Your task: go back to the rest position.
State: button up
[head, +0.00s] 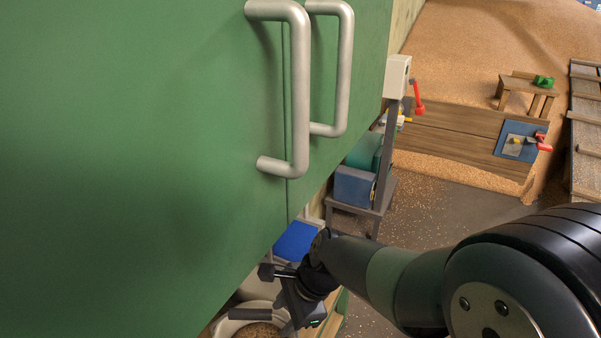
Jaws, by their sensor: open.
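My gripper (262,292) is in the lower middle of the head view, at the end of my dark arm, which comes in from the lower right. Its two fingers are spread apart and nothing shows between them. It is over or beside a pale round container (236,322) with grain-coloured contents; the exact gap cannot be told. The container is partly hidden by the gripper and the picture's bottom edge.
Green cabinet doors (130,150) with two metal handles (300,95) fill the left, close to the camera. Behind my arm are a blue box (354,187) on a stand, a switch box with a red lever (418,98), a wooden bench (528,88) and heaped grain. Grain-strewn floor (430,205) lies open at centre right.

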aim_at(252, 317)
jog(key=a, duration=0.2)
jog(key=a+b, duration=0.1)
jog(key=a, duration=0.2)
jog(key=a+f, duration=0.1)
jog(key=a, duration=0.1)
jog(key=shift+w+a+b, duration=0.3)
jog(key=shift+w+a, duration=0.05)
jog(key=shift+w, duration=0.05)
jog(key=b+x, duration=0.2)
jog(key=x, duration=0.3)
notch_tip(252, 317, up, 5)
jog(key=p, duration=0.3)
jog(key=shift+f, duration=0.1)
jog(key=d, duration=0.2)
jog(key=shift+s+d+f, duration=0.1)
jog(key=shift+d+f, duration=0.05)
jog(key=shift+d, duration=0.15)
jog(key=shift+s+d+f, duration=0.1)
jog(key=shift+d, duration=0.35)
